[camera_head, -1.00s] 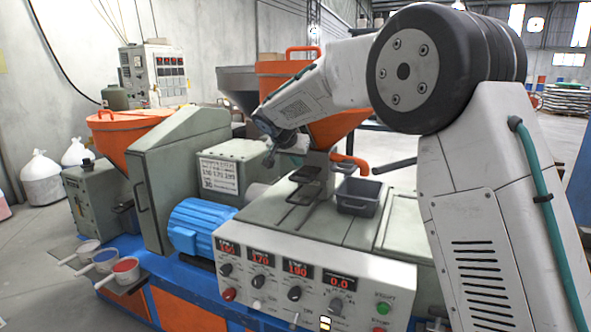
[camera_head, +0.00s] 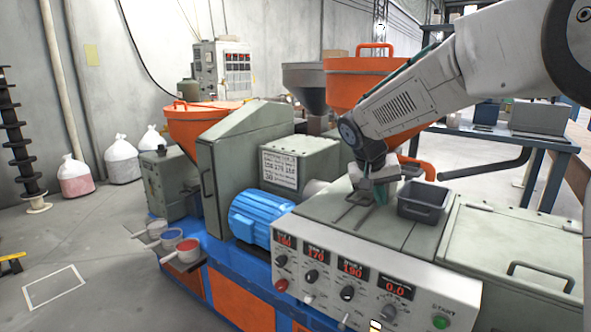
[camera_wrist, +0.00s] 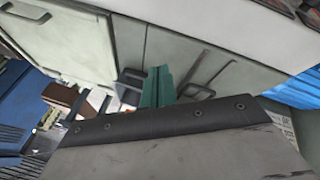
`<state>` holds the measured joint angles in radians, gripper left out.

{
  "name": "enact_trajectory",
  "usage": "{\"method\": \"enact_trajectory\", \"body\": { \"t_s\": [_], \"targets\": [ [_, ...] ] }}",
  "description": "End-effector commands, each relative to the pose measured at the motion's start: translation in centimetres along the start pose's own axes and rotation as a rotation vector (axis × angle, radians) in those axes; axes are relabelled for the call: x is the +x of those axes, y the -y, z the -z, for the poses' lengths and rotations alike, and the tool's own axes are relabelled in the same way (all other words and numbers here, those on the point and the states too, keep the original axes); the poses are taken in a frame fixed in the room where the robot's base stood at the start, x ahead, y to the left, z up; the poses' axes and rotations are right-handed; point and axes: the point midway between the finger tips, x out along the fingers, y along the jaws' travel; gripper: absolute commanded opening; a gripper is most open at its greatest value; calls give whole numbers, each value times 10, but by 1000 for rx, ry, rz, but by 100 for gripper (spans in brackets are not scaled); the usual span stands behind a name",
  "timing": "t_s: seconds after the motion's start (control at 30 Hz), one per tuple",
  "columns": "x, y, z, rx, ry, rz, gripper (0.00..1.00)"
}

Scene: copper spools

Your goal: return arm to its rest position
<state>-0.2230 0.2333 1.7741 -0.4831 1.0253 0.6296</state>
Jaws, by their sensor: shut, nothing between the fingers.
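My gripper (camera_head: 378,196) is above the grey-green top of the machine, just left of a small dark grey bin (camera_head: 423,203). Its teal fingers are together with nothing between them. My white arm comes in from the upper right and slopes down to it. In the wrist view the teal fingers (camera_wrist: 157,88) point at the machine top, with the dark bin (camera_wrist: 130,86) close on their left. I cannot tell whether the fingertips touch the machine top.
An orange hopper (camera_head: 362,82) and a dark pipe (camera_head: 487,163) stand close behind the arm. A blue motor (camera_head: 262,216) and a control panel (camera_head: 350,277) are in front. Open floor lies further left.

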Motion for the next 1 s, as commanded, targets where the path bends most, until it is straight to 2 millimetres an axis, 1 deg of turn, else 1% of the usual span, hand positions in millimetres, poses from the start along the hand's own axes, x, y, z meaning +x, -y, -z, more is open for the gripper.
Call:
{"method": "enact_trajectory", "body": {
  "t_s": [0.03, 0.07, 0.1, 0.17, 0.2, 0.27, 0.3, 0.37, 0.4, 0.47, 0.5, 0.6, 0.7, 0.8, 0.9, 1.0],
  "targets": [
    [-7, -13, -22, -29, 32, 11, 0],
    [-10, -20, -37, -51, 55, 19, 0],
    [-15, -29, -57, -79, 84, 33, 0],
    [-23, -43, -89, -120, 127, 59, 0],
    [-28, -53, -111, -144, 152, 79, 0],
    [-36, -65, -145, -180, 186, 110, 0],
    [-40, -73, -166, -199, 206, 133, 0],
    [-47, -83, -198, -224, 230, 167, 0],
    [-50, -89, -219, -237, 243, 191, 0],
    [-55, -96, -250, -252, 258, 225, 0],
    [-57, -100, -269, -259, 264, 248, 0],
    [-62, -109, -313, -258, 268, 299, 0],
    [-64, -114, -347, -230, 255, 334, 0],
    [-66, -119, -366, -194, 227, 350, 0],
    [-70, -125, -372, -171, 190, 351, 0],
    [-75, -128, -371, -157, 164, 351, 0]
  ]
}}
